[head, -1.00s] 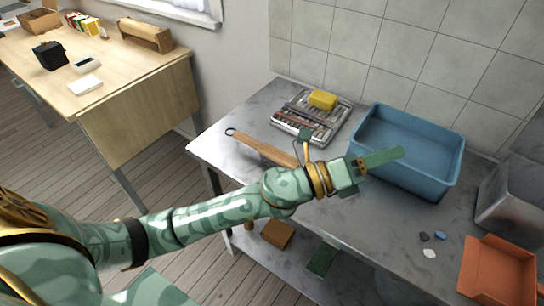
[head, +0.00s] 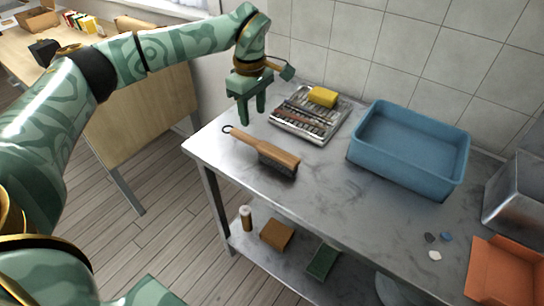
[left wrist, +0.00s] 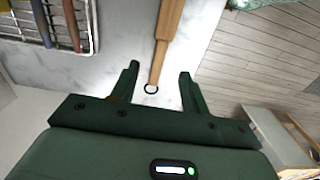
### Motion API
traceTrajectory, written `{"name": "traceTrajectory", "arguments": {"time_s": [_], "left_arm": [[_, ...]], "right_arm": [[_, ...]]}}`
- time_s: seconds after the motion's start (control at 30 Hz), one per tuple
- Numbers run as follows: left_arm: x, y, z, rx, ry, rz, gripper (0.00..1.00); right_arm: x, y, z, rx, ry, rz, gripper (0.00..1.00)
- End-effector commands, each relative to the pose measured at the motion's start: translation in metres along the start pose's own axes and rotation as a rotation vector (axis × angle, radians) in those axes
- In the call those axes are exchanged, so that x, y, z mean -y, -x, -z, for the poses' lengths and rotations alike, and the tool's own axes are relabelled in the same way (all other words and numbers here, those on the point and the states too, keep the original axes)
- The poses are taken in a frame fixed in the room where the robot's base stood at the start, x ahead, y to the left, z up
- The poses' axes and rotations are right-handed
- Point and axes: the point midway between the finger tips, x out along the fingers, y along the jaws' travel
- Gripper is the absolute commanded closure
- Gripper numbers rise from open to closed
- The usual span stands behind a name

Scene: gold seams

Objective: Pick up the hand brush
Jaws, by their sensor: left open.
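The hand brush (head: 268,154) lies on the grey metal table, with a wooden handle, dark bristles and a black hanging ring at the handle's left end. My left gripper (head: 253,118) is open and empty above the table, beyond the handle, with its fingers pointing down. In the left wrist view the brush's handle (left wrist: 168,35) and ring show between and ahead of the open fingers (left wrist: 158,80); the bristle end is out of that view. My right gripper is not in view.
A tray of tools (head: 302,122) with a yellow sponge (head: 322,96) lies behind the brush. A blue tub (head: 405,178) stands to the right. Orange and metal containers and small stones are at the far right. The table (head: 335,205) is bare in front of the tub.

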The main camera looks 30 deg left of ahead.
Motion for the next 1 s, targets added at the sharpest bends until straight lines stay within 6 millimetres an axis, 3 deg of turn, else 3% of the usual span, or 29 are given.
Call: {"name": "traceTrajectory", "arguments": {"time_s": [0.03,0.13,0.47,0.7,0.97,1.0], "left_arm": [[0.0,-0.02,0.0,0.001,-0.001,0.006,0.55],[0.0,-0.039,-0.001,0.002,-0.001,0.005,0.55],[0.0,-0.066,-0.003,0.002,-0.001,0.0,0.55],[0.002,-0.106,-0.006,0.003,-0.002,0.003,0.55],[0.002,-0.107,-0.006,0.002,-0.001,-0.003,0.55],[0.002,-0.107,-0.006,0.002,-0.001,-0.003,0.66]], "right_arm": [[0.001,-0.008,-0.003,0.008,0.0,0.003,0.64],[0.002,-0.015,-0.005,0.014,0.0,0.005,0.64],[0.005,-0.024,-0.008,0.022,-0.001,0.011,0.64],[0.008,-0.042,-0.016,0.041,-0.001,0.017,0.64],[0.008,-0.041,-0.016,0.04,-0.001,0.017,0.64],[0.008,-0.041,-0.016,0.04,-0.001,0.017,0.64]]}}
